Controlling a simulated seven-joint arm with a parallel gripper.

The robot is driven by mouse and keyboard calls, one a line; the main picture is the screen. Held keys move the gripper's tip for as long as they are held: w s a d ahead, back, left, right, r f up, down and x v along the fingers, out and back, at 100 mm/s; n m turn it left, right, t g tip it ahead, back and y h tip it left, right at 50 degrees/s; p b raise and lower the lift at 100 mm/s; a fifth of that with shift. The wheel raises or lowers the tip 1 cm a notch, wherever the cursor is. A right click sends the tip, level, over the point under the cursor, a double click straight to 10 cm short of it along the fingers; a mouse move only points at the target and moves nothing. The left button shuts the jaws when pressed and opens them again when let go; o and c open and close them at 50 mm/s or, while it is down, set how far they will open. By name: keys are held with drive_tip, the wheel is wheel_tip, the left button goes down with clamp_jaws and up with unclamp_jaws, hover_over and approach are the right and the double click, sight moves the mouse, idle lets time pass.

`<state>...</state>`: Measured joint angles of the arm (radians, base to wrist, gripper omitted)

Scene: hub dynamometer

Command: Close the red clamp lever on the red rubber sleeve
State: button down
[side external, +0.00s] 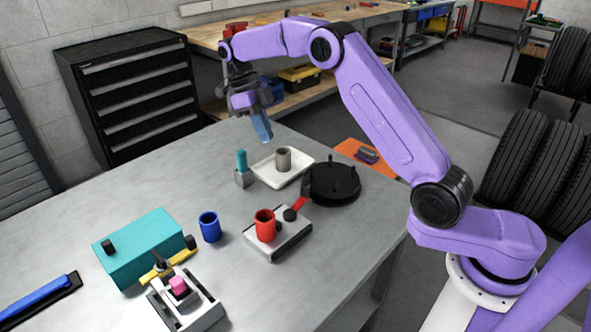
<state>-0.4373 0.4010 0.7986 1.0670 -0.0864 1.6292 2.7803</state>
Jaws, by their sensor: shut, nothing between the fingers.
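The red rubber sleeve (265,222) stands upright on a light grey fixture block (277,244) near the middle of the table. The red clamp lever (303,199) is at the back right of that block, beside a dark round knob, and slants upward to the right. I cannot tell how firmly the clamp sits against the sleeve. My gripper (263,131) is high at the back of the table, well behind the sleeve and lever and apart from both. Its bluish fingers point down, shut and empty.
A white tray (262,172) with a grey sleeve (283,158), a teal peg in a grey block (243,172) and a black round plate (334,184) stand behind the fixture. A blue cup (210,227) and teal box (140,250) are left. The front right of the table is clear.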

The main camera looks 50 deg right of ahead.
drive_tip(key=d+m, duration=0.1)
drive_tip(key=m, duration=0.1)
hover_over(297, 202)
drive_tip(key=w+d, duration=0.3)
drive_tip(key=w, duration=0.1)
wheel_tip(297, 202, down, 10)
drive_tip(key=shift+s+d, duration=0.15)
drive_tip(key=shift+d, duration=0.05)
drive_tip(key=shift+r, duration=0.1)
drive_tip(key=shift+s+d, duration=0.35)
drive_tip(key=shift+s, duration=0.55)
drive_tip(key=shift+w, duration=0.1)
